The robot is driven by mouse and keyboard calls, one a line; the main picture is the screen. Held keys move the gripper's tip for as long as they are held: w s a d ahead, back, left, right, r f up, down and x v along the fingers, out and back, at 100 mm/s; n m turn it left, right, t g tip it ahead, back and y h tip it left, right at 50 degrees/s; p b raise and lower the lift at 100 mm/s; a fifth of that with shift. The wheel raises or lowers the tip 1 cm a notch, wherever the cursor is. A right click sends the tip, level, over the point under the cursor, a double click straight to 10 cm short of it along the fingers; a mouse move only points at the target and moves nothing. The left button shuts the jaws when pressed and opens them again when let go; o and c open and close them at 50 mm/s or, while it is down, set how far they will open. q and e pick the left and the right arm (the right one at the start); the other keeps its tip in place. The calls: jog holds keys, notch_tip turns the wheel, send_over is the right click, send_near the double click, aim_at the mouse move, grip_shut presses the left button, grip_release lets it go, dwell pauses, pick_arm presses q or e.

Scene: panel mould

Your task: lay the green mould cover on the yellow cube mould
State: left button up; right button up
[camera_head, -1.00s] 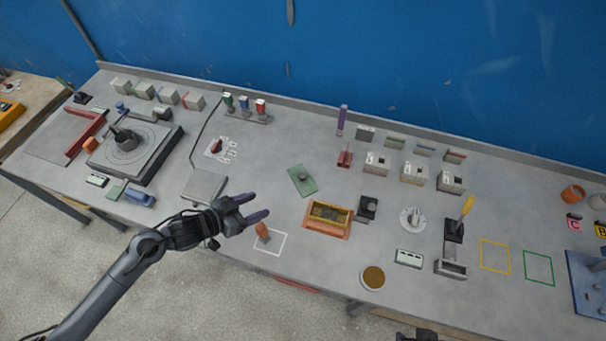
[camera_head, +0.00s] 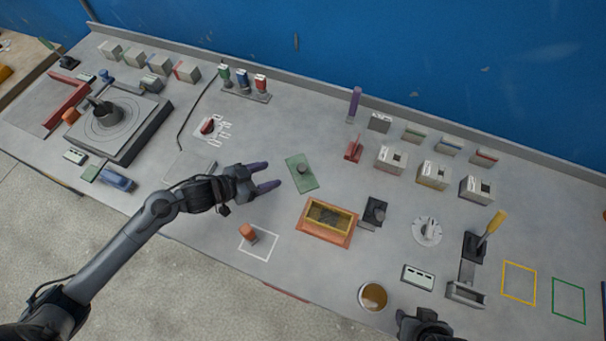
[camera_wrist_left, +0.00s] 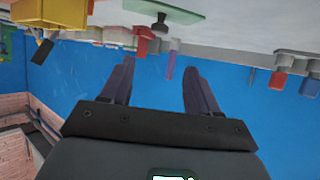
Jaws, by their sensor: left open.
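The green mould cover (camera_head: 301,173) is a flat green plate with a dark knob, lying on the bench. The yellow cube mould (camera_head: 330,217) sits in an orange tray just below and right of the cover. My left gripper (camera_head: 270,176) is open and empty, its fingers pointing at the cover from the left, apart from it. In the left wrist view the cover (camera_wrist_left: 185,12) and its knob hang at the top, beyond the spread fingers (camera_wrist_left: 159,68); the yellow mould (camera_wrist_left: 35,18) is at upper left. My right gripper (camera_head: 424,326) shows only partly at the bottom edge.
A black knobbed block (camera_head: 374,211) stands close to the tray's right. A brown-filled bowl (camera_head: 373,296) sits at the front edge. Bench around the cover is clear.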

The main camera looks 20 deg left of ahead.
aim_at(302, 167)
pick_arm(q)
jog(key=shift+w+d+f+b, duration=0.2)
jog(key=shift+w+f+b, duration=0.15)
jog(key=shift+f, duration=0.4)
pick_arm(e)
jog(key=shift+f, duration=0.7)
pick_arm(q)
jog(key=x, duration=0.4)
jog(key=shift+w+d, duration=0.1)
jog(key=shift+w, duration=0.05)
pick_arm(e)
jog(key=shift+w+f, duration=0.1)
jog(key=shift+w, duration=0.1)
pick_arm(q)
jog(key=shift+b+x, duration=0.5)
jog(key=shift+x, duration=2.35)
pick_arm(e)
jog(key=shift+f, duration=0.35)
pick_arm(q)
jog(key=shift+d, duration=0.15)
grip_shut()
jog(key=shift+r, duration=0.1)
